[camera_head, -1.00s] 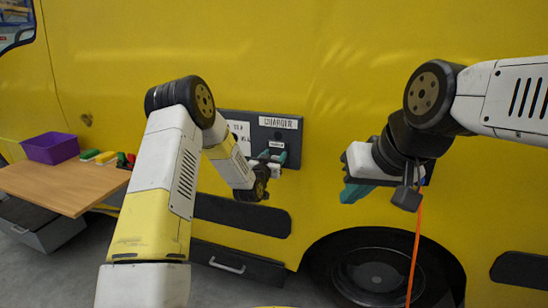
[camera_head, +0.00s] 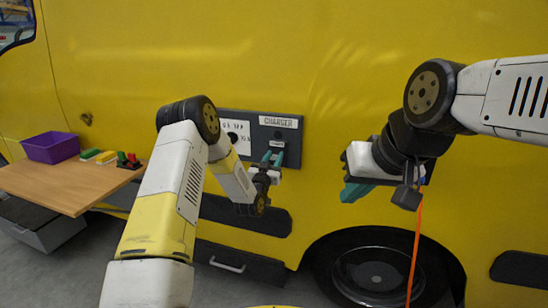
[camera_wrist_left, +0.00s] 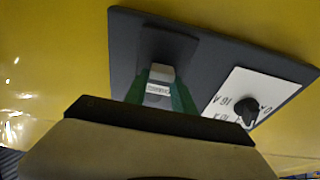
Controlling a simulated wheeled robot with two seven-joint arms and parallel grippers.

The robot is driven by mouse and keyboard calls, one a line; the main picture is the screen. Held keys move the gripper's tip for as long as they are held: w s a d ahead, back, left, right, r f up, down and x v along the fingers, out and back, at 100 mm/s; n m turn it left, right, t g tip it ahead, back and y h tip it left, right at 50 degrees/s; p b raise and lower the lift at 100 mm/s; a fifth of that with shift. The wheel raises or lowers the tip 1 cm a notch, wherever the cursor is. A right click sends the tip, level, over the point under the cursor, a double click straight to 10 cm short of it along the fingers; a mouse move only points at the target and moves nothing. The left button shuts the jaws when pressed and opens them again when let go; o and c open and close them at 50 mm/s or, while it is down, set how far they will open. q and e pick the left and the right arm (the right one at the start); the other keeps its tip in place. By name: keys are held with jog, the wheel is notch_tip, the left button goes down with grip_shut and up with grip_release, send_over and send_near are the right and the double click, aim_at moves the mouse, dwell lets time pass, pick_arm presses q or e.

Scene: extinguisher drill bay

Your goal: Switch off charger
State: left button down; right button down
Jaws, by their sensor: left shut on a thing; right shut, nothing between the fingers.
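The charger panel (camera_head: 291,133) is a dark plate on the yellow vehicle side, with a white CHARGER label (camera_head: 278,122). In the left wrist view the panel (camera_wrist_left: 125,50) carries a white plate (camera_wrist_left: 236,98) with a black rotary knob (camera_wrist_left: 246,108) and 16 A markings. My left gripper (camera_head: 273,158) is at the panel below the label. In the left wrist view its green fingers (camera_wrist_left: 160,88) are shut on a small light grey piece with a striped face (camera_wrist_left: 159,85), in front of a dark square part of the panel. My right gripper (camera_head: 356,191) is shut and empty, right of the panel.
A wooden table (camera_head: 75,183) at the left holds a purple bin (camera_head: 51,147), coloured blocks (camera_head: 99,156) and a red and green item (camera_head: 128,160). An orange cable (camera_head: 415,255) hangs below my right wrist. A wheel (camera_head: 375,270) is below.

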pick_arm(q)
jog(key=c, duration=1)
grip_release()
jog(key=shift+c, duration=0.2)
jog(key=v, duration=0.8)
jog(key=shift+w+r, duration=0.1)
